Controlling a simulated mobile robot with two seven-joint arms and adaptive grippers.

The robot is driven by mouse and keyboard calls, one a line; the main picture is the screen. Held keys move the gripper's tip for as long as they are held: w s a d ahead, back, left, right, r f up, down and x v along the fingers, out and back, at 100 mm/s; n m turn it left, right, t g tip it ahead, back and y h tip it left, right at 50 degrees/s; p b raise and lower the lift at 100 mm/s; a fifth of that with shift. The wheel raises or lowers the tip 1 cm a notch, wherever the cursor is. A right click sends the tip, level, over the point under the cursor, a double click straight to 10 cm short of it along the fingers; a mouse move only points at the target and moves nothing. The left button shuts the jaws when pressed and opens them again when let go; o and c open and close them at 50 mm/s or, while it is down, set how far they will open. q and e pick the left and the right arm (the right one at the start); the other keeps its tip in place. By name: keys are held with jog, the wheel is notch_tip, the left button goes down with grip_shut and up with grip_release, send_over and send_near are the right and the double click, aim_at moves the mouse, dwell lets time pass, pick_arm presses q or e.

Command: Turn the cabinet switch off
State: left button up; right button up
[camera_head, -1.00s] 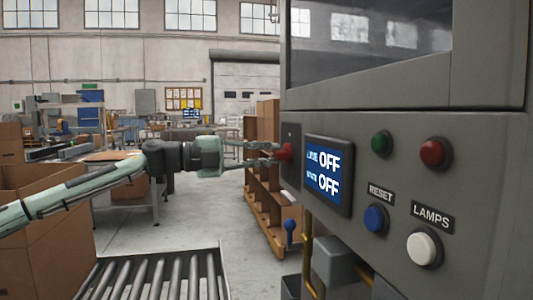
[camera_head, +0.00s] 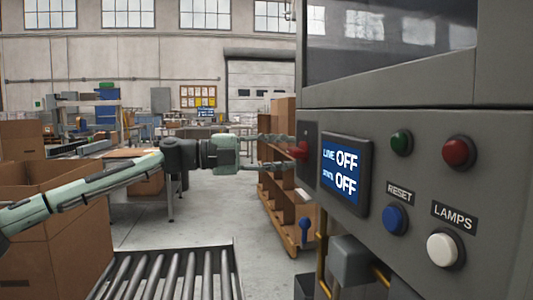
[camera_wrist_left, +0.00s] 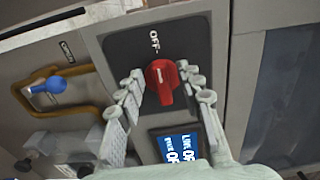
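The cabinet switch is a red knob (camera_head: 302,150) on a dark plate at the cabinet's left edge. In the left wrist view the red knob (camera_wrist_left: 160,82) has its pale mark in line with the printed word OFF. My left gripper (camera_head: 288,152) reaches it from the left. Its two fingers (camera_wrist_left: 160,90) stand apart, one on each side of the knob; whether they touch it I cannot tell. The display (camera_head: 346,172) beside the switch reads OFF on both lines. My right gripper is not in view.
The grey cabinet (camera_head: 450,115) also carries a green button (camera_head: 401,142), a red button (camera_head: 458,152), a blue reset button (camera_head: 396,219) and a white lamps button (camera_head: 445,249). A blue-handled valve (camera_head: 305,230) sits below the switch. A roller conveyor (camera_head: 170,275) lies at lower left.

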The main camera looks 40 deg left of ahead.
pick_arm(q)
jog(key=shift+s+a, duration=0.25)
jog(key=shift+s, duration=0.3)
jog(key=v, duration=1.1)
jog(key=shift+w, duration=0.15)
jog(key=shift+a, duration=0.1)
